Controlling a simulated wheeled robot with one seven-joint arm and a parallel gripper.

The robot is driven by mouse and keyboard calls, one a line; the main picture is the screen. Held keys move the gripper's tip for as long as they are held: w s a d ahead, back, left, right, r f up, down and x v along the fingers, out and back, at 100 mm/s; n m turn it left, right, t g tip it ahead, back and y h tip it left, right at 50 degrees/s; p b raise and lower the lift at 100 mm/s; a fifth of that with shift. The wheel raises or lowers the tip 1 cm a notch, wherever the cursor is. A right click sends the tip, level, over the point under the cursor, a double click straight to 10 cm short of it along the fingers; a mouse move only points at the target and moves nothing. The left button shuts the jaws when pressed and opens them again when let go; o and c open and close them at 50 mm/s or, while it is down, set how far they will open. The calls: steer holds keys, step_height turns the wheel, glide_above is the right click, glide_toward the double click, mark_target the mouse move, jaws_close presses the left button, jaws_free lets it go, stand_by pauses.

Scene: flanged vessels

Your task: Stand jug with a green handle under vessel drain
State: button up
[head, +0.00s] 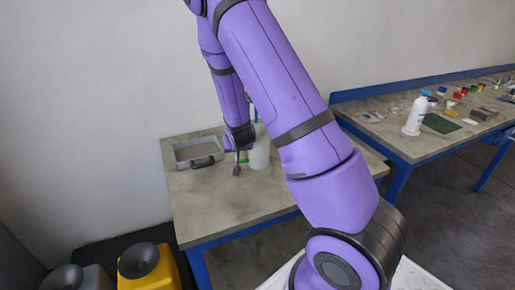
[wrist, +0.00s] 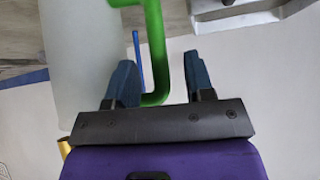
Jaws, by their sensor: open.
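The jug (head: 260,150) is white and stands on the near table, partly hidden behind my arm. Its green handle (head: 243,160) shows at its left side. In the wrist view, the pale jug body (wrist: 85,55) fills the upper left and the green handle (wrist: 157,45) runs down between my fingers. My gripper (head: 237,168) is at the handle side of the jug; in the wrist view its two fingers (wrist: 162,80) are apart, with the handle in the gap. Whether either finger touches the handle I cannot tell. No vessel or drain is recognisable in either view.
A grey open tray-like case (head: 198,153) with a dark handle lies left of the jug. A second table (head: 400,145) at right bears a white bottle (head: 416,115), a green mat (head: 441,123) and small parts. A yellow container (head: 147,265) stands on the floor at lower left.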

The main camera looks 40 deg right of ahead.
steer(key=shift+x, duration=0.85)
jaws_close()
steer(key=shift+r, duration=0.15)
